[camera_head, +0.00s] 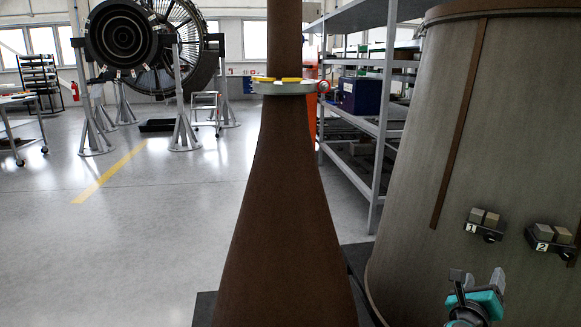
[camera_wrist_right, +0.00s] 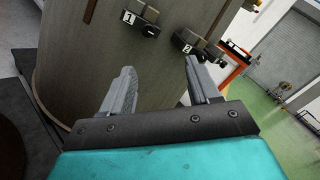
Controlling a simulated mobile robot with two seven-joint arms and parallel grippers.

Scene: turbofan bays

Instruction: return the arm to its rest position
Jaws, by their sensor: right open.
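My right gripper (camera_head: 477,277) is at the lower right of the head view, in front of the large brown-grey curved casing (camera_head: 430,130). In the right wrist view its two grey fingers (camera_wrist_right: 158,80) stand apart with nothing between them. The casing fills much of that view beyond the fingers. Two dark latch-like fittings on it are labelled 1 (camera_head: 484,222) and 2 (camera_head: 551,239). Both lie beyond the fingertips, and I see no contact. My left gripper is not in view.
A brown tapered column (camera_head: 285,210) with a pale ring stands mid-view. Grey shelving (camera_head: 382,130) with a blue box (camera_head: 360,95) is behind. An engine on stands (camera_head: 122,40) is at the back left. The left floor (camera_head: 130,250) is clear.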

